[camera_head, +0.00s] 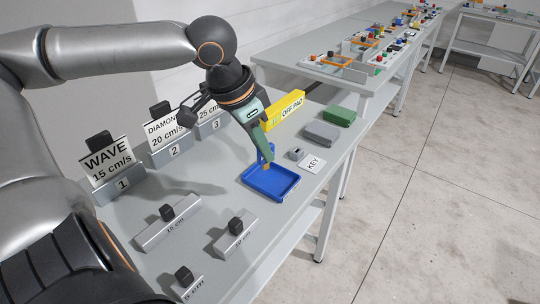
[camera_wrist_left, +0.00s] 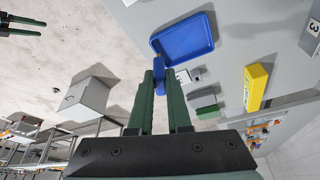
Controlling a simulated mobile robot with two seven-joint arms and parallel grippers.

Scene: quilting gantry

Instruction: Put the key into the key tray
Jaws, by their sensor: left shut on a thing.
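My left gripper (camera_head: 267,160) reaches down over the shallow blue key tray (camera_head: 285,191), near its back edge. It is shut on the key, a small blue piece (camera_wrist_left: 171,76) between the green fingertips in the left wrist view. The fingers hide much of the key. The tray also shows in the left wrist view (camera_wrist_left: 187,57), just beyond the fingertips, and looks empty. I cannot tell whether the key touches the tray. Two dark fingers at the top left of the left wrist view look like my right gripper (camera_wrist_left: 22,26), apart and empty.
A white KEY card (camera_head: 312,163) and a small grey key switch (camera_head: 296,153) stand right of the tray. Behind are a yellow OFF PAD block (camera_head: 288,108), a grey block (camera_head: 321,133) and a green block (camera_head: 339,116). Grey handled blocks (camera_head: 168,226) stand left and in front.

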